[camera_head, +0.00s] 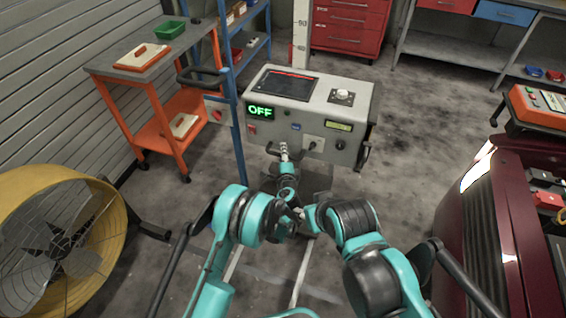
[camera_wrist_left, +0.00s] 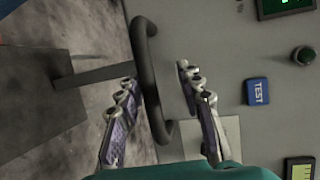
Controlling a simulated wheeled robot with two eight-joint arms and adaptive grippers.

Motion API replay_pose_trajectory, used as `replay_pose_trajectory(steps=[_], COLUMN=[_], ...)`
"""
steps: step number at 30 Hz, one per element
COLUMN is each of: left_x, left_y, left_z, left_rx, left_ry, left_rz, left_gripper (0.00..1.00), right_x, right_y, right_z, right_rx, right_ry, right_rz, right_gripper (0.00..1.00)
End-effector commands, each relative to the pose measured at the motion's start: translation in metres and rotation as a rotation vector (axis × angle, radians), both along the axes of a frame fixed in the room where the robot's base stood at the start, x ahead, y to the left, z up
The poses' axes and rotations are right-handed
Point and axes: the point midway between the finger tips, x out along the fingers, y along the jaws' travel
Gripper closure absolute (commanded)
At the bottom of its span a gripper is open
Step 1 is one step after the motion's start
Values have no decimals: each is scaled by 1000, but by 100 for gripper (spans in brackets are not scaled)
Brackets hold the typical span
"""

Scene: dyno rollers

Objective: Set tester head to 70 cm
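The tester head (camera_head: 315,100) is a grey box with a green OFF display (camera_head: 261,112), in front of a white post (camera_head: 300,35) with a scale. The scale's numbers are too small to read surely. My left gripper (camera_head: 284,147) is at the lower front edge of the box. In the left wrist view its two fingers (camera_wrist_left: 157,76) are apart, with a black bar handle (camera_wrist_left: 149,75) between them; I cannot tell whether they touch it. A blue TEST button (camera_wrist_left: 257,92) is right of the fingers. My right gripper is not clear; the right arm's end (camera_head: 308,215) is close to the left arm.
A yellow fan (camera_head: 105,205) stands at the left. An orange cart (camera_head: 165,100) and a blue rack (camera_head: 236,125) stand behind it. A dark red car (camera_head: 480,230) is at the right. Red drawers (camera_head: 350,25) stand behind the tester. Grey floor is clear between tester and car.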

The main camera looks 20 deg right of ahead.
Motion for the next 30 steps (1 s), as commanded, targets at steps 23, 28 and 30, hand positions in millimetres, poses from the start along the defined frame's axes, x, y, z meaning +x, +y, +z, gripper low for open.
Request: replay_pose_trajectory(steps=[23, 28, 30], left_x=[-13, -26, -31], left_y=[2, 4, 5], left_z=[23, 25, 26], left_rx=[-1, 0, 0], left_ry=[1, 0, 0], left_rz=[0, -1, -1], left_gripper=[64, 64, 64], right_x=[0, 0, 0], right_y=[0, 0, 0], right_z=[0, 0, 0], right_rx=[0, 0, 0], right_ry=[0, 0, 0], right_rz=[0, 0, 0], right_gripper=[60, 60, 60])
